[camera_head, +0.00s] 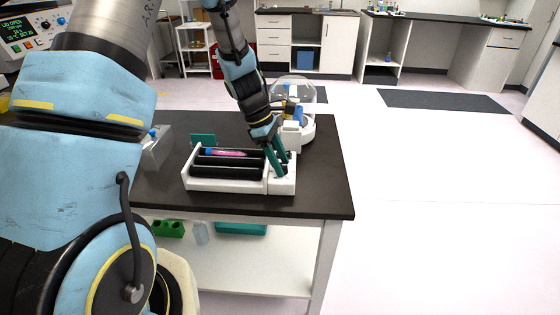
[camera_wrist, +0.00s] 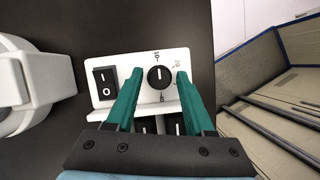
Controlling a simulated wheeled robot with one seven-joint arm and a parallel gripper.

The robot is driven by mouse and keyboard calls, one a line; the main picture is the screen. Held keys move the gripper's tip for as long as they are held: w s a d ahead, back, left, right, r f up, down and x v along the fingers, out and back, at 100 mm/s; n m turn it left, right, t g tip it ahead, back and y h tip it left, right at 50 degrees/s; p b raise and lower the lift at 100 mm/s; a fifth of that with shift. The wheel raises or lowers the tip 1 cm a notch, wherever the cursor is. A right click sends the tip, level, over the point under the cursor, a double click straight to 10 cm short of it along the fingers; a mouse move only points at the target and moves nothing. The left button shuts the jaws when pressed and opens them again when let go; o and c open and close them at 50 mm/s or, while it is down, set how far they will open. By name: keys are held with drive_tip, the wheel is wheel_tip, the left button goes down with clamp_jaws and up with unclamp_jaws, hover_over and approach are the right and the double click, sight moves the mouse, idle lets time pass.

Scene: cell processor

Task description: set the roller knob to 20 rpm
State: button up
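The roller (camera_head: 228,186) is a white device with black rollers on the dark table. A tube with pink contents (camera_head: 230,153) lies on it. In the wrist view its white control panel (camera_wrist: 135,62) carries a round black knob (camera_wrist: 160,77). The knob's white pointer line points up in the picture, towards a label above it. Another label, which looks like 20, sits at upper right by the right finger; the print is small. My gripper (camera_head: 276,160) is over the device's right end. Its teal fingers are apart, one on each side of the knob. I cannot tell whether they touch it.
A black rocker switch (camera_wrist: 105,82) marked I and O is left of the knob. A white device with a clear dome (camera_head: 296,92) stands behind my gripper. The dark table (camera_head: 320,195) is clear at right. A teal rack (camera_head: 203,140) stands behind the roller.

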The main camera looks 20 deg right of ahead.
clamp_jaws()
idle(0.5)
drive_tip(key=m+y+p, duration=0.1)
drive_tip(key=m, duration=0.1)
drive_tip(key=m+g+p, duration=0.1)
drive_tip(key=m, duration=0.2)
drive_tip(key=shift+w+d+m+y, duration=0.1)
drive_tip(key=shift+d+m+y, duration=0.05)
drive_tip(key=shift+m+y, duration=0.2)
drive_tip(key=m+y, duration=0.1)
drive_tip(key=m, duration=0.2)
drive_tip(key=m+y, duration=0.1)
drive_tip(key=m, duration=0.2)
drive_tip(key=shift+d+g+y, duration=0.15)
drive_tip(key=shift+g+y, duration=0.1)
drive_tip(key=shift+g, duration=0.05)
drive_tip(key=shift+o, duration=1.4)
unclamp_jaws()
